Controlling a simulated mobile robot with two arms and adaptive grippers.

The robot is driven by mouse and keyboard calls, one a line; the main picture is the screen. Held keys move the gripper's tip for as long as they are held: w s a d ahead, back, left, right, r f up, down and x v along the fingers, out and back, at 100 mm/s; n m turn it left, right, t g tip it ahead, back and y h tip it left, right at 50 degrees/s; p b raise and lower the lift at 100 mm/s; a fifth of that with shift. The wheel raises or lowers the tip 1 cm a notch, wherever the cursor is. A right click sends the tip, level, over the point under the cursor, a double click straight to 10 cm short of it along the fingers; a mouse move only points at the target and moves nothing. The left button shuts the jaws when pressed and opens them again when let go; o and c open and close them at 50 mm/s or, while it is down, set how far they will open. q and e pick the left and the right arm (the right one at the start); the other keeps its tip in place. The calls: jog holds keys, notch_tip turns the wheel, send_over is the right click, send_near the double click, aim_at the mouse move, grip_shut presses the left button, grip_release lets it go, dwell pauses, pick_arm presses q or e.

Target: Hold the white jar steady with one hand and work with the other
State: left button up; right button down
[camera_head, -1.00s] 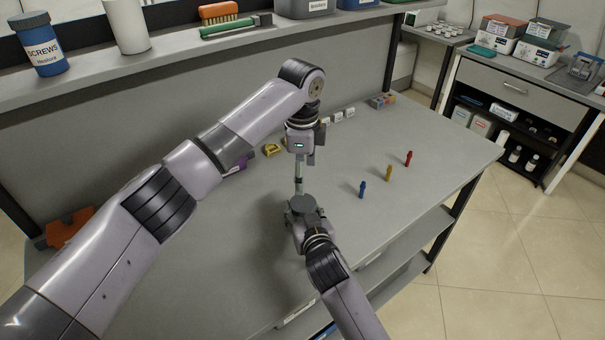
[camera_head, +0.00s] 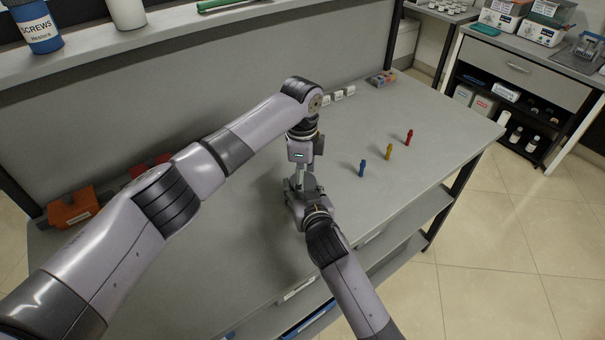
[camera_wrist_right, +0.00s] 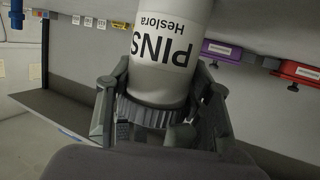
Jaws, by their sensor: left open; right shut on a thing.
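The white jar (camera_wrist_right: 165,55), marked PINS Heslora, appears upside down in the right wrist view. My right gripper (camera_wrist_right: 163,100) is shut on the jar, with a finger on each side near a dark ribbed ring. In the head view my right gripper (camera_head: 300,195) is low over the bench, and the jar is hidden there among the two grippers. My left gripper (camera_head: 299,172) is open and points down, right above the right gripper. Its fingertips are mostly hidden, so I cannot tell whether they touch the jar.
Blue (camera_head: 362,168), yellow (camera_head: 389,152) and red (camera_head: 408,137) pegs stand on the grey bench (camera_head: 430,150) to the right. An orange bin (camera_head: 72,208) is at the left. A blue SCREWS jar (camera_head: 38,28) and a plain white container (camera_head: 127,12) stand on the shelf.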

pick_arm(q)
jog(key=shift+c, duration=0.4)
jog(key=c, duration=1.1)
jog(key=n, duration=0.3)
jog(key=shift+d, duration=0.1)
jog(key=shift+n, duration=0.6)
jog(key=shift+a, duration=0.25)
jog(key=o, duration=1.2)
jog(key=shift+d, duration=0.1)
jog(key=shift+o, duration=0.2)
